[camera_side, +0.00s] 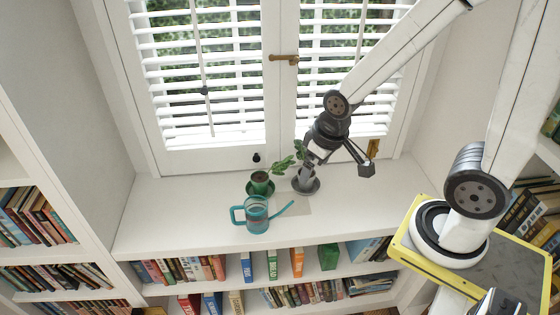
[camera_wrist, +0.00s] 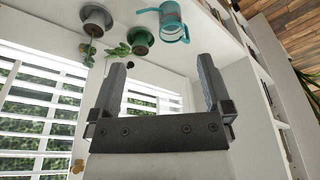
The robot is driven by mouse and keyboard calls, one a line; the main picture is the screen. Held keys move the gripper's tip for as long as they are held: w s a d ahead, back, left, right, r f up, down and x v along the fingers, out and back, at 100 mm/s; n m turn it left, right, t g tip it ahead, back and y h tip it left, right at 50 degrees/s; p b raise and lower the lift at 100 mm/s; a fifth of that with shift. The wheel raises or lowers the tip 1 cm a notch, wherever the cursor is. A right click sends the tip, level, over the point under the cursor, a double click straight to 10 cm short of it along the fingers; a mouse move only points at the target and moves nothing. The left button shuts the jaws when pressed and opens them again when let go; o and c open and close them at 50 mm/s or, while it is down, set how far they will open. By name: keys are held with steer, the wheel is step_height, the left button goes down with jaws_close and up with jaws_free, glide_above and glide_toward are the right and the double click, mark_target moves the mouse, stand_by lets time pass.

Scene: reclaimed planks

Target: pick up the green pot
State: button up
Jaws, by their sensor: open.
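The green pot (camera_side: 260,184) stands upright on a green saucer on the white window ledge, with a leafy plant in it. In the wrist view the green pot (camera_wrist: 141,40) is at the top, beyond and between my fingertips, with leaves to its left. My gripper (camera_side: 307,170) is open and empty, pointing down to the right of the green pot. In the side view it overlaps a pale pot, hiding part of it. The wrist view shows both fingers of my gripper (camera_wrist: 160,60) apart, with nothing between them.
A teal watering can (camera_side: 257,216) stands in front of the green pot, its spout pointing right. The pale pot (camera_wrist: 95,20) sits on a dark saucer beside the green pot. Shuttered windows (camera_side: 235,75) are behind. The ledge's left part (camera_side: 165,215) is clear.

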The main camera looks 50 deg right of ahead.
steer(key=shift+w, duration=0.1)
steer(key=n+t+y, duration=0.1)
steer(key=n+t, duration=0.1)
steer(key=t, duration=0.2)
glide_above(261, 177)
steer(key=s, duration=0.3)
step_height(261, 177, down, 22)
steer(key=shift+s+r, duration=0.2)
steer(key=shift+w+f, duration=0.1)
steer(key=shift+x, duration=2.5)
steer(key=shift+a, duration=0.15)
